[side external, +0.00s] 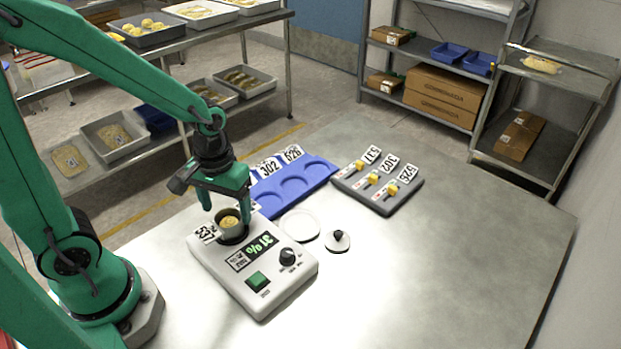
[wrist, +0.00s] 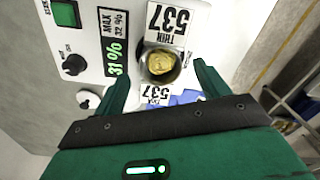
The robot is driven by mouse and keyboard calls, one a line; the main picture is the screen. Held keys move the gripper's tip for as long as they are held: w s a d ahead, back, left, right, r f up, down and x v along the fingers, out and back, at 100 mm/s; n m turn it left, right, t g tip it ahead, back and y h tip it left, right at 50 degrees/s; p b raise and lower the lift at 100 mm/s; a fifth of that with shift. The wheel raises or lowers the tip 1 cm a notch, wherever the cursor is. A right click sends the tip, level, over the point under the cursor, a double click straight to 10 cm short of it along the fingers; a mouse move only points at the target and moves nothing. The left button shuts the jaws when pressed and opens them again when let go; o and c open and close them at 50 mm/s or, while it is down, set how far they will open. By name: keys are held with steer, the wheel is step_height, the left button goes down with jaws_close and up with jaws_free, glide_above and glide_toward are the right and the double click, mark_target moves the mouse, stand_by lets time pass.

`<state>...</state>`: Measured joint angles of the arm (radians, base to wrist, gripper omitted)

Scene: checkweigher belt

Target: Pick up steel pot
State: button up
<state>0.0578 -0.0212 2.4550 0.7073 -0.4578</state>
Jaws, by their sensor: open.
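A small steel pot (side external: 231,237) with yellow-brown contents stands upright in the well at the back left of a white instrument (side external: 254,277). The instrument reads 31% and has a green button and a dark knob. In the wrist view the pot (wrist: 161,78) sits ahead, between the finger lines, beside a 537 label (wrist: 168,24). My gripper (side external: 226,205) is open, pointing down over the pot, with one finger on either side of it. My gripper also shows in the wrist view (wrist: 155,82). Contact with the pot cannot be told.
Behind stand a blue tray (side external: 318,167) with round recesses and number cards, and a grey panel (side external: 407,201) with yellow sliders. A white disc (side external: 300,226) and a knobbed lid (side external: 338,241) lie right of the instrument. The table's right side (side external: 480,250) is clear.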

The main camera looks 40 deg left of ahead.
mark_target(229, 221)
steer(key=shift+f, duration=2.05)
steer(key=c, duration=1.2)
steer(key=shift+r, duration=0.2)
steer(key=shift+r, duration=2)
steer(key=s+d+r, duration=0.2)
steer(key=d, duration=0.1)
steer(key=s+d+r, duration=0.2)
steer(key=d, duration=0.1)
steer(key=s+d+r, duration=0.2)
steer(key=d, duration=0.1)
steer(key=shift+s+d+r, duration=0.3)
steer(key=shift+d+r, duration=0.05)
